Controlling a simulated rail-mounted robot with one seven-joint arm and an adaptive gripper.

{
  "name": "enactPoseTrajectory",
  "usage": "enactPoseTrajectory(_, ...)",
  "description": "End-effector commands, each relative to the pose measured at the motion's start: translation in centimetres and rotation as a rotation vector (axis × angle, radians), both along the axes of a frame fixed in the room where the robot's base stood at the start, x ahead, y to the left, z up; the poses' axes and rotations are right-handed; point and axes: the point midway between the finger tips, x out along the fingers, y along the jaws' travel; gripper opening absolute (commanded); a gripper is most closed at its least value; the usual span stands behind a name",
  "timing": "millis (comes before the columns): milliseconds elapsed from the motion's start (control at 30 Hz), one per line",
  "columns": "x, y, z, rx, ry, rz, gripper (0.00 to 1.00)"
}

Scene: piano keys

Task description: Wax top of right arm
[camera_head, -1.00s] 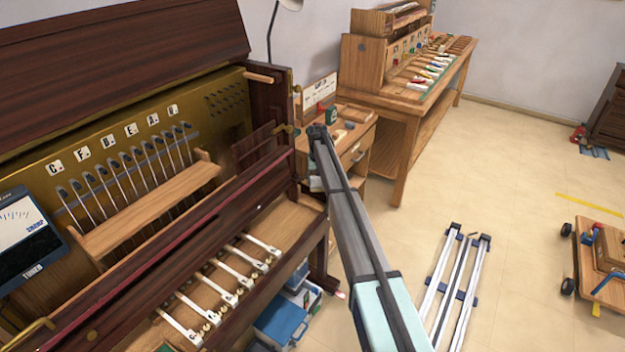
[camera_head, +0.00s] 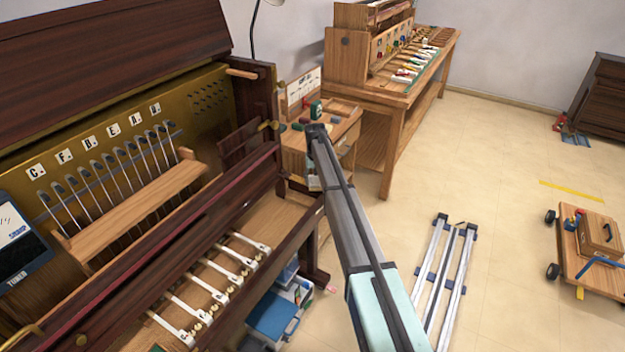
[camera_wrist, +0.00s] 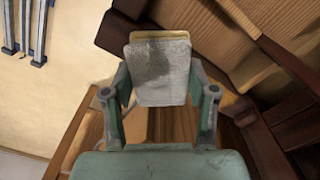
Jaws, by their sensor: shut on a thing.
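In the wrist view my gripper (camera_wrist: 160,88) is shut on a flat whitish-grey pad (camera_wrist: 160,62) with a tan upper edge. A dark patch shows on the pad's face. Brown wood lies below and around it; I cannot tell whether the pad touches it. In the head view the opened upright piano (camera_head: 130,285) fills the left. Its dark right end, with the right arm (camera_head: 312,225), is near my arm. My own arm crosses the middle and hides part of that area. My gripper is not clearly visible there.
A small wooden cabinet (camera_head: 345,130) stands behind the piano's right end. A workbench (camera_head: 395,100) with key parts is farther back. A blue toolbox (camera_head: 272,318) sits on the floor below the piano. Metal rails (camera_head: 445,285) and a wheeled dolly (camera_head: 590,270) lie right, with bare floor between.

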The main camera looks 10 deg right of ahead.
Motion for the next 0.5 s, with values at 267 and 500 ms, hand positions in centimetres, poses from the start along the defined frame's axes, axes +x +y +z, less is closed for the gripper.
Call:
enactPoseTrajectory(267,-1.4,-1.8,-0.1,0.0,-0.001,-0.001,0.29)
enactPoseTrajectory(500,-2.0,-2.7,-0.1,0.0,-0.001,0.0,0.29)
